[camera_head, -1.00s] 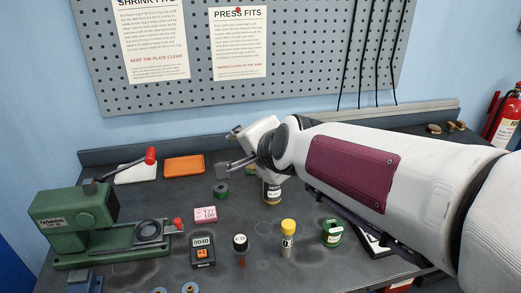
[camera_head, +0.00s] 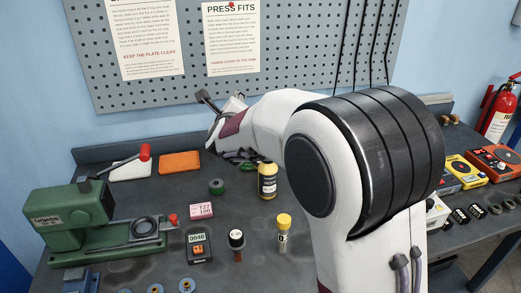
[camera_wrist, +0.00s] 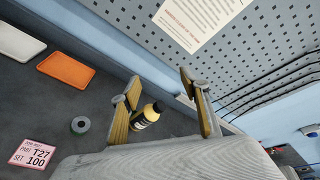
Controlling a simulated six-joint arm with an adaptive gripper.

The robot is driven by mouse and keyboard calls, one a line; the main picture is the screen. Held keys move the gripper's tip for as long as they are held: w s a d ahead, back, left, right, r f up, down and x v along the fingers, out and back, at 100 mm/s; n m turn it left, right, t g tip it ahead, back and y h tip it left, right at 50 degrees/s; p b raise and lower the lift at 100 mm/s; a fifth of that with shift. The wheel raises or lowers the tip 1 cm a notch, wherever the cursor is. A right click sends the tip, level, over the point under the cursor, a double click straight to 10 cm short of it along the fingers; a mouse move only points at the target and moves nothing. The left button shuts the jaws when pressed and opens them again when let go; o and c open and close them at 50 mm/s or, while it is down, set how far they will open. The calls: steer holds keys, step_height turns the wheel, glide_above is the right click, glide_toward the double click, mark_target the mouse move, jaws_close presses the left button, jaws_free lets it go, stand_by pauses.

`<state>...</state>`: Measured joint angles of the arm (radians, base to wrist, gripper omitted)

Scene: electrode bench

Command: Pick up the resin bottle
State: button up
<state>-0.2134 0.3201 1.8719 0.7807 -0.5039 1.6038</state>
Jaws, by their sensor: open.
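A yellow bottle with a black label (camera_head: 267,183) stands upright at the middle of the bench; the label is too small to read. I cannot tell from the labels which is the resin bottle. My gripper (camera_head: 222,103) is open and empty, raised above the back of the bench, up and left of the yellow bottle, apart from it.
A green press (camera_head: 75,222) stands at left. A green ring (camera_head: 216,186), a pink card (camera_head: 201,208) and a 0040 meter (camera_head: 199,247) lie left of the yellow bottle. An orange tray (camera_head: 180,163) lies at the back. The pegboard (camera_head: 290,50) rises behind my gripper.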

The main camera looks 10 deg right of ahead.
steer(key=w+d+f+m+g+h, duration=0.1)
steer(key=w+d+f+m+h, duration=0.1)
steer(key=f+m+h, duration=0.3)
steer(key=w+d+f+m+g+h, duration=0.1)
steer(key=d+f+m+h, duration=0.2)
steer(key=f+m, duration=0.7)
steer(key=shift+w+d+f+m+h, duration=0.35)
steer(key=shift+d+m+h, duration=0.05)
steer(key=shift+m+h, duration=0.95)
steer(key=shift+x, duration=1.3)
steer(key=shift+x, duration=2.65)
steer(key=shift+w+a+r, duration=0.15)
